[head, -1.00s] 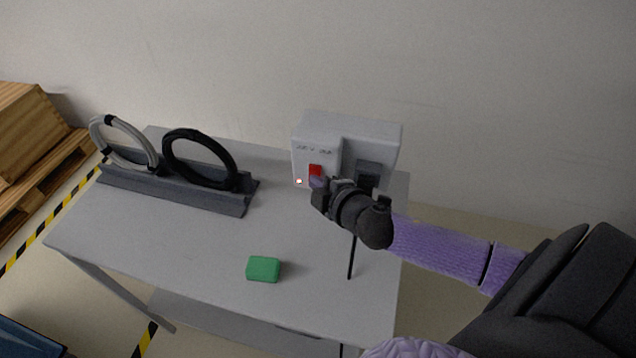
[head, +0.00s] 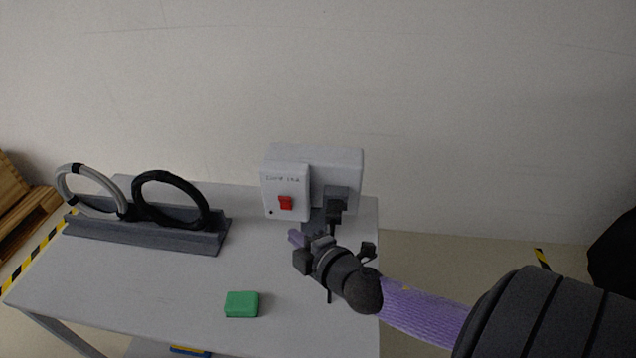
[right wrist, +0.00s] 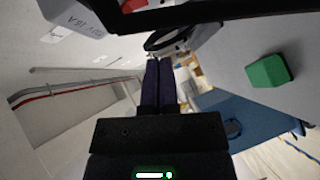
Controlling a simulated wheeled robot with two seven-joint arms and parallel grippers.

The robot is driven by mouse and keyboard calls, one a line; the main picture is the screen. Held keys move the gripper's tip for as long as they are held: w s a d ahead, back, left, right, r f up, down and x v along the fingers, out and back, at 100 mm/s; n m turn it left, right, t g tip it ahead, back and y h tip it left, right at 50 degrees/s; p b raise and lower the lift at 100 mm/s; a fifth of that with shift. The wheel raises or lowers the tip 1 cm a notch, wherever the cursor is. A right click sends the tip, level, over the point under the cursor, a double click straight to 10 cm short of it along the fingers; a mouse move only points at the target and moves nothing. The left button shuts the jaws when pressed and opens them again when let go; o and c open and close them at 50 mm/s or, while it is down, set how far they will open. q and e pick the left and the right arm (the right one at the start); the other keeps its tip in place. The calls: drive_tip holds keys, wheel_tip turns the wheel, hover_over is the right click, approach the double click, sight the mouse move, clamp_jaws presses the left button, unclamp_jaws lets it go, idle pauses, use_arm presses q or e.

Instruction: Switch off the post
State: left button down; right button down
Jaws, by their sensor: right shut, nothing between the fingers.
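The post is a light grey box (head: 338,166) standing at the back right of the grey table. Its front plate carries a red rocker switch (head: 285,202) and a small dark indicator (head: 270,212). My left gripper is out of view.
On the table (head: 150,280) lie a green block (head: 242,304) and a dark rack (head: 170,236) holding a grey ring (head: 64,170) and a black ring (head: 140,186). A wooden pallet (head: 22,210) stands at far left.

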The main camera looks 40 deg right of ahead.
drive_tip(key=s, duration=0.6)
drive_tip(key=shift+a+r, duration=0.35)
drive_tip(key=shift+s, duration=0.1)
